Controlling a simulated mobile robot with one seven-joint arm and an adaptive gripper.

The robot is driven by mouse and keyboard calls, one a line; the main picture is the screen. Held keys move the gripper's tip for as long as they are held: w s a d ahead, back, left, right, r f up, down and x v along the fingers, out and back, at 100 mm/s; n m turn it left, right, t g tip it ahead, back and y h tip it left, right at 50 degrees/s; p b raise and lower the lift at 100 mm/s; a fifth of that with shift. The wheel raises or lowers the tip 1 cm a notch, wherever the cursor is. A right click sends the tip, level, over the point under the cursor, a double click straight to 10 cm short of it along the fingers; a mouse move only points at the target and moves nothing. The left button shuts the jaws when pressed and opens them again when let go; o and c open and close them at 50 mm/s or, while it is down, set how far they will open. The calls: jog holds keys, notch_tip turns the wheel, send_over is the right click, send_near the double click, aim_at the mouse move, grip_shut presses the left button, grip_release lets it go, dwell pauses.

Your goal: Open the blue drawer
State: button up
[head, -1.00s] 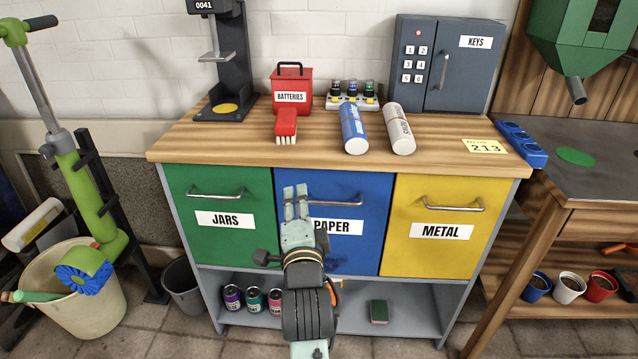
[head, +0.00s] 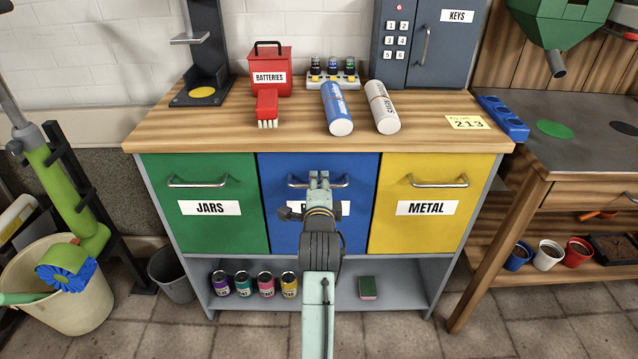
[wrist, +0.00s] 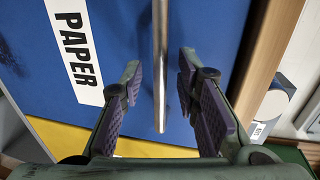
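The blue drawer (head: 360,220) is the middle front of the cabinet, between green and yellow ones. It looks shut, flush with its neighbours. Its PAPER label (wrist: 73,50) shows in the wrist view and is mostly behind my arm in the head view. Its metal bar handle (head: 340,182) runs across the upper part; in the wrist view the handle (wrist: 160,75) lies between my two fingers. My gripper (head: 319,176) is open, with the fingers (wrist: 158,85) on either side of the bar and a gap to it on both sides.
The green JARS drawer (head: 235,230) and yellow METAL drawer (head: 425,235) flank the blue one. Above is the wooden top (head: 220,130) with a blue cylinder (head: 337,108) and a white cylinder (head: 382,107). Below, an open shelf (head: 338,290) holds several cans and a sponge (head: 368,287).

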jog(key=shift+w, duration=0.3)
jog(key=shift+c, duration=0.4)
grip_shut()
jog(key=shift+f, duration=0.1)
